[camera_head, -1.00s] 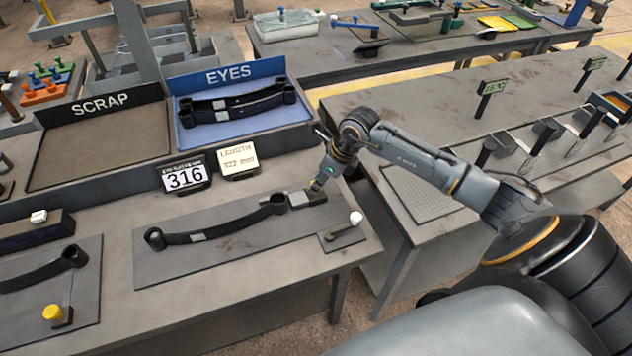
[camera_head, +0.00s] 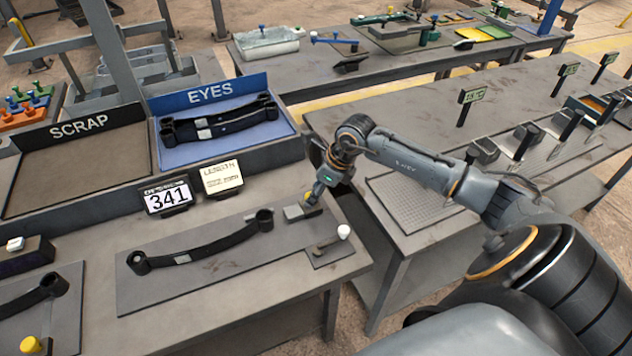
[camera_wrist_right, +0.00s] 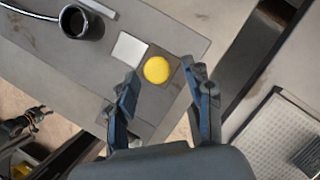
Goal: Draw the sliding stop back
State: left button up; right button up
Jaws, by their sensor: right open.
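The sliding stop (camera_head: 299,212), a small grey block with a yellow knob (camera_wrist_right: 157,69), sits at the right end of the gauge plate (camera_head: 150,298). The dark leaf spring (camera_head: 205,249) lies on that plate, and a gap separates its right eye (camera_wrist_right: 80,22) from the stop. My right gripper (camera_wrist_right: 163,74) is open in the right wrist view, with its fingers on either side of the yellow knob or just short of it. In the head view my right gripper (camera_head: 317,190) is over the knob. My left gripper is not in view.
The display (camera_head: 168,197) reads 341, next to a cream LENGTH card (camera_head: 221,178). A white-knobbed lever (camera_head: 336,238) stands right of the plate. The SCRAP tray (camera_head: 75,165) is empty; the blue EYES tray (camera_head: 270,138) holds springs. A gap separates this bench from the right one.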

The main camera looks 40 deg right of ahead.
jog(key=v, duration=1.1)
jog(key=shift+s+d+r, duration=0.15)
jog(key=shift+d+r, duration=0.1)
